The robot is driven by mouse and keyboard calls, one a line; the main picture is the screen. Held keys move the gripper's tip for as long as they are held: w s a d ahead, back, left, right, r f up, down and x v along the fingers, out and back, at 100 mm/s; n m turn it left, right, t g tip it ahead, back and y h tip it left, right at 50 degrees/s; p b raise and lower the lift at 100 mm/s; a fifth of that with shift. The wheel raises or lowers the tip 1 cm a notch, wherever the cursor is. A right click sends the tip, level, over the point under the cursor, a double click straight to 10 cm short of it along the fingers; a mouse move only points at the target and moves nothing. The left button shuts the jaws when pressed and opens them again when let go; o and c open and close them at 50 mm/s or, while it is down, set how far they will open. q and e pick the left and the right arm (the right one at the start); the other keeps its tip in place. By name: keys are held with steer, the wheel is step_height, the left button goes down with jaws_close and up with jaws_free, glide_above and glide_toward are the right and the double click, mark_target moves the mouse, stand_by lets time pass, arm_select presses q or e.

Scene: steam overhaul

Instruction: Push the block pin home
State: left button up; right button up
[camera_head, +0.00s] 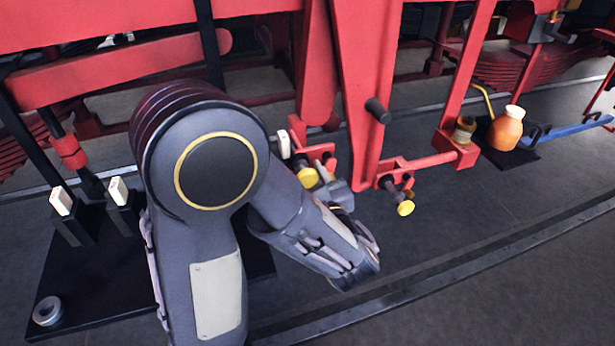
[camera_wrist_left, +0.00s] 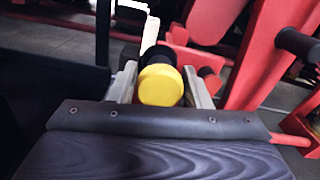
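A yellow-headed pin (camera_head: 307,177) sits at the red bracket in the middle of the head view. Its round yellow end (camera_wrist_left: 160,85) faces the left wrist camera, with a black collar behind it. My left gripper (camera_head: 334,180) is at this pin. In the left wrist view its two grey fingers (camera_wrist_left: 160,88) lie close against both sides of the yellow end, shut on it. How deep the pin sits is hidden. A second yellow-headed pin (camera_head: 405,207) sticks out of a red bracket to the right. My right gripper is not in view.
Red frame beams (camera_head: 365,90) stand close behind and beside the pins, with a black peg (camera_head: 377,111) jutting out. A black mat (camera_head: 95,290) with a metal ring (camera_head: 47,311) lies lower left. An orange jug (camera_head: 506,128) stands right. The floor at lower right is clear.

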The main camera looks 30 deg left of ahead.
arm_select(q)
steer(key=o, duration=0.3)
steer(key=v, duration=0.8)
steer(key=shift+b, duration=0.45)
